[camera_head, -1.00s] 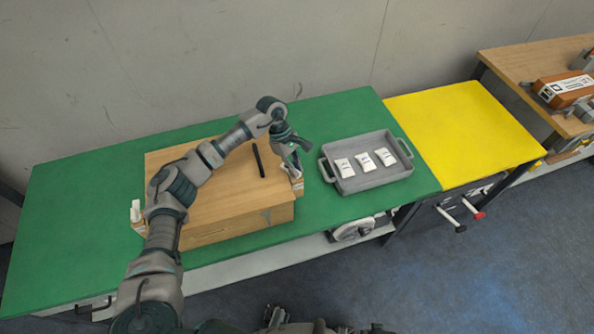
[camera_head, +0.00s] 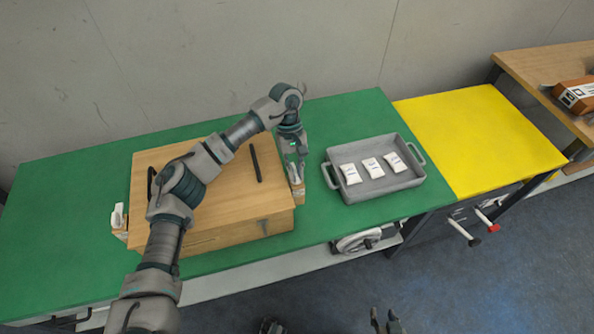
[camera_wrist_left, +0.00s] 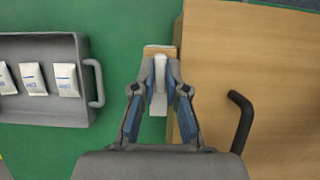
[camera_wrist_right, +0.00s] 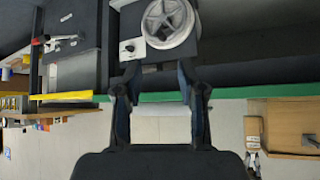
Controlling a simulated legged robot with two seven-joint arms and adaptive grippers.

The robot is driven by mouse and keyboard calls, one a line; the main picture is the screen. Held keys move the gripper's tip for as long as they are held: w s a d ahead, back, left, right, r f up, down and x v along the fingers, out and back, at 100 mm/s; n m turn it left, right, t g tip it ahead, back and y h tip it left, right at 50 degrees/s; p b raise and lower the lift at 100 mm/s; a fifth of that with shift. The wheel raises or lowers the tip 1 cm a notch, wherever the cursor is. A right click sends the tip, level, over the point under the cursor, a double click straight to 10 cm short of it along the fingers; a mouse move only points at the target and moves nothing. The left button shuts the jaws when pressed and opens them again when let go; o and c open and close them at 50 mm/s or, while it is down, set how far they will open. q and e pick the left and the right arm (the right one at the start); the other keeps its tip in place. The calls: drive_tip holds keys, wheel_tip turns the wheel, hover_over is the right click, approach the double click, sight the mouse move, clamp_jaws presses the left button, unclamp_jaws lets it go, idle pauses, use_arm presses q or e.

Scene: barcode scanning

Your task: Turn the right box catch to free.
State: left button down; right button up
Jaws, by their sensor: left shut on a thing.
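The wooden box (camera_head: 215,205) with a flat lid sits on the green table. Its right catch, a white lever on a small wooden block, is on the box's right side; the lever also shows in the left wrist view (camera_wrist_left: 159,78). My left gripper (camera_head: 295,172) points down over this catch, its fingers shut on the white lever and partly hiding it. The left catch (camera_head: 118,216) is on the box's left side, apart from my grippers. My right gripper (camera_head: 386,322) is open and empty in front of the table, low in the head view.
A grey tray (camera_head: 402,183) with white packets stands right of the box. Black handles (camera_head: 255,163) stand on the lid. A yellow surface (camera_head: 480,140) adjoins the green table (camera_head: 60,240) at right. A wooden table with an orange box (camera_head: 578,96) is beyond.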

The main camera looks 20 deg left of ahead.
use_arm(q)
drive_tip(key=shift+w+r, duration=0.1)
drive_tip(key=shift+w, duration=0.05)
use_arm(e)
drive_tip(key=shift+w+a+r+t, duration=0.2)
drive_tip(key=shift+w+r+t, duration=0.1)
drive_tip(key=shift+w, duration=0.15)
use_arm(q)
drive_tip(key=c, duration=1.2)
unclamp_jaws()
drive_tip(key=shift+w+a, duration=0.1)
use_arm(e)
drive_tip(key=shift+w+f, duration=0.15)
drive_tip(key=shift+w, duration=0.05)
use_arm(q)
drive_tip(key=v, duration=1.1)
drive_tip(key=shift+w+r, duration=0.15)
drive_tip(key=shift+r, duration=0.15)
use_arm(e)
drive_tip(key=shift+s, duration=0.15)
use_arm(q)
drive_tip(key=shift+a, duration=0.1)
